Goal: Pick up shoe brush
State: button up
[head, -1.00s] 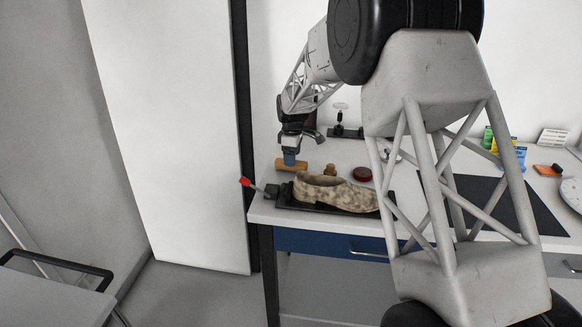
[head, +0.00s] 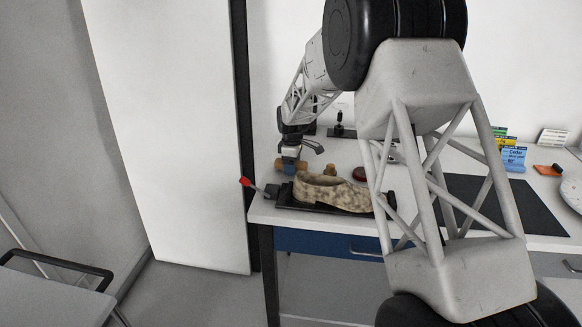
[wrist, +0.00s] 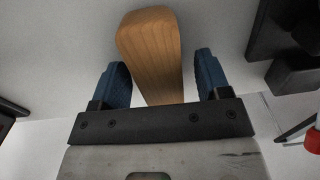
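The shoe brush (head: 279,165) has a light wooden body and lies at the back left of the table. In the wrist view the wooden brush (wrist: 150,45) runs lengthwise between my two blue fingers. My gripper (head: 289,168) is down at the brush and hides its middle in the head view. In the wrist view my gripper (wrist: 160,62) is open, with one finger on each side of the wood. A gap shows on the right side; the left finger looks close to the wood, and I cannot tell whether it touches. The bristles are hidden.
A mottled beige shoe (head: 335,192) sits in front of the brush on a black stand (head: 290,203). A red-tipped tool (head: 246,182) sticks out at the table's left edge. A small brown jar (head: 330,170) and a dark red tin (head: 360,174) stand to the right.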

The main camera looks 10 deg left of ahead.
jog(key=c, duration=0.9)
jog(key=shift+r, duration=5.05)
jog(key=shift+o, duration=1.4)
jog(key=shift+c, duration=0.9)
jog(key=shift+s+d+r, duration=0.25)
jog(key=shift+d, duration=0.4)
jog(key=s+d+r, duration=0.3)
jog(key=s+d, duration=0.4)
jog(key=d, duration=0.3)
jog(key=s+d+r, duration=0.4)
jog(key=s+d, duration=0.3)
jog(key=d, duration=0.4)
jog(key=shift+d, duration=0.15)
